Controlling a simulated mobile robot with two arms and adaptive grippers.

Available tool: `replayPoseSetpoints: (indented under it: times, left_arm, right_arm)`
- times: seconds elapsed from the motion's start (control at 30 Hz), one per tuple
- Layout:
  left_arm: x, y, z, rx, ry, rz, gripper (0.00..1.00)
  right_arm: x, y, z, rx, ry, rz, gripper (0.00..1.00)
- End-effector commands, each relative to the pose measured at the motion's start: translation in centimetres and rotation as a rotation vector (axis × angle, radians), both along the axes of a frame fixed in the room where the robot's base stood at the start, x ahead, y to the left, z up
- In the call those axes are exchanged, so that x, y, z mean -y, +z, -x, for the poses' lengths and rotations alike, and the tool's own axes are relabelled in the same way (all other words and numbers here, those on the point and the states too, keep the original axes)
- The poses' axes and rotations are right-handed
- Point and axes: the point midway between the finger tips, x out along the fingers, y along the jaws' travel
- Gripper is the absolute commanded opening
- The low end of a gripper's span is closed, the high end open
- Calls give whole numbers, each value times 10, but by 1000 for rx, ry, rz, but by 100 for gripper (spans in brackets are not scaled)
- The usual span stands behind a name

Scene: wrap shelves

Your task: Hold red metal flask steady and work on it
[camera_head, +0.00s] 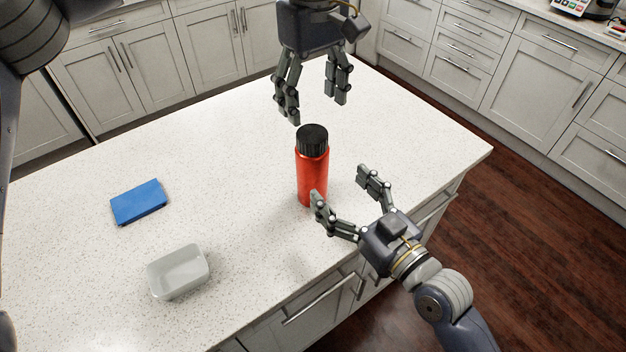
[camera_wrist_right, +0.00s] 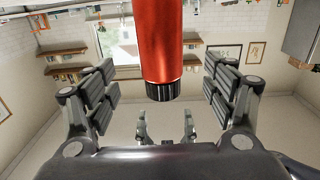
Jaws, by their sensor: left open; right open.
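The red metal flask (camera_head: 312,178) with a black ribbed cap (camera_head: 312,140) stands upright on the white speckled island counter. My left gripper (camera_head: 318,105) is open above the flask, fingers pointing down, a little higher than the cap. My right gripper (camera_head: 346,190) is open at the flask's lower right side, with one finger overlapping the flask's lower edge in the head view. In the right wrist view the flask (camera_wrist_right: 161,35) appears upside down between the open fingers of my right gripper (camera_wrist_right: 161,90), apart from both. My left gripper's fingers also show beyond the cap there (camera_wrist_right: 166,128).
A blue flat item (camera_head: 139,202) and an empty grey-white dish (camera_head: 179,273) lie on the counter (camera_head: 240,200) at the left. The counter between them and the flask is clear. The counter's front edge is close to the flask. Cabinets (camera_head: 540,75) line the back.

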Motion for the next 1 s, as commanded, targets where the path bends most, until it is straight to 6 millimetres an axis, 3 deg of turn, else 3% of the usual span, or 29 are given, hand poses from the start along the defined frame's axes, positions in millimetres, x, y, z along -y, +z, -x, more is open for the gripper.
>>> replayPoseSetpoints:
  times: [0.3,0.5,0.93,0.97,1.0]
  left_arm:
    - [0,1,0,0,0,0,66]
    - [0,1,0,0,0,0,66]
    - [0,1,0,0,0,0,66]
    - [0,1,0,0,0,0,66]
    - [0,1,0,0,0,0,66]
  right_arm:
    - [-33,2,-48,1,0,-2,77]
    - [-48,2,-69,1,0,-1,77]
    - [-54,1,-77,-1,1,1,77]
    - [-54,1,-77,-1,1,1,75]
    - [-54,1,-77,-1,1,1,66]
